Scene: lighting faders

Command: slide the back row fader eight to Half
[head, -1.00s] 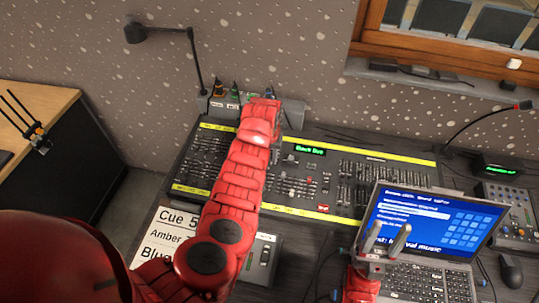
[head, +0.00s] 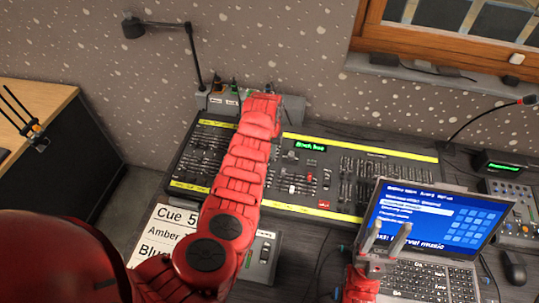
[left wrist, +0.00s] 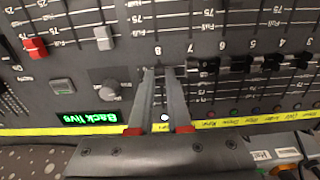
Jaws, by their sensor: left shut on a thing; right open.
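The lighting desk (head: 335,205) stands in the middle of the head view. In the left wrist view, which shows it upside down, a row of black fader knobs lies beside numbers; the knob of fader seven (left wrist: 205,67) is clear. My left gripper (left wrist: 160,72) is shut at the fader under the number 8, level with the neighbouring knobs. The fingertips mostly hide that knob. In the head view, my left forearm covers this part of the desk and the left gripper is hidden. My right gripper (head: 386,240) is open and empty, in front of the laptop.
The laptop (head: 432,225) stands at the right, with a mouse (head: 513,268) beside it. A cue sheet (head: 160,235) lies in front of the desk at the left. The desk display (left wrist: 88,118) is lit green.

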